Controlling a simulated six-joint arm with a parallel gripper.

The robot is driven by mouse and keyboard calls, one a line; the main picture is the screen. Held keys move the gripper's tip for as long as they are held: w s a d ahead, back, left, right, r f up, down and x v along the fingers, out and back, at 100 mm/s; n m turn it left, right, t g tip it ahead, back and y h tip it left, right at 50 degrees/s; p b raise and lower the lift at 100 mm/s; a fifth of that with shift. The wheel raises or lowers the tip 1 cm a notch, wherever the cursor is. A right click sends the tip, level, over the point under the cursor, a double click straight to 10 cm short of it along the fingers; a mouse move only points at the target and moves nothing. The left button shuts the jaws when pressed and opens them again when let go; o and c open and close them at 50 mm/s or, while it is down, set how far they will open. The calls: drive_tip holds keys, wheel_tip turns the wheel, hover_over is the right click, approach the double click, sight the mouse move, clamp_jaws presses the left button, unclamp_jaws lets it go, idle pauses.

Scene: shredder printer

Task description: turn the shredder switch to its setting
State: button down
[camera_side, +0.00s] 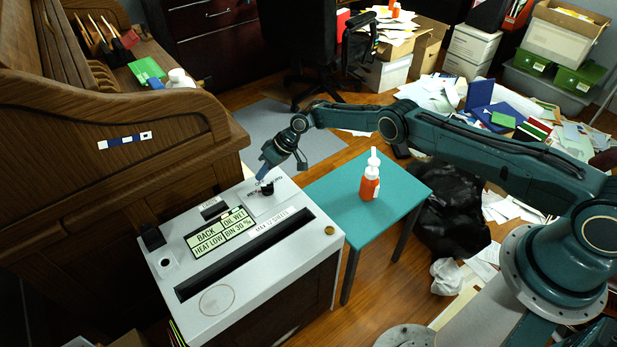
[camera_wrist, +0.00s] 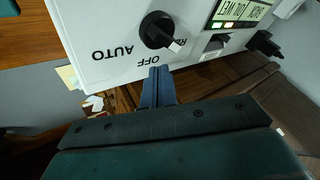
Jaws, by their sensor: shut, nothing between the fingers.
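The shredder (camera_side: 215,300) is a white-topped cabinet beside the wooden desk. Its switch is a round black knob (camera_wrist: 157,28) on the top panel, which also shows in the side view (camera_side: 267,188).
The shredder's display (camera_side: 220,233) reads BACK, OIL WET, HEAT LOW, BIN 30 %. A black part (camera_side: 152,237) stands up at the panel's left corner. A teal table (camera_side: 335,205) with an orange bottle (camera_side: 370,183) stands on the right. The wooden desk (camera_side: 110,190) rises on the left.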

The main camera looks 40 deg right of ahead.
drive_tip(key=shift+r, duration=0.1)
drive_tip(key=v, duration=1.3)
drive_tip(key=shift+s+d+r, duration=0.15)
drive_tip(key=shift+d+r, duration=0.05)
drive_tip(key=shift+r, duration=0.05)
idle(0.3)
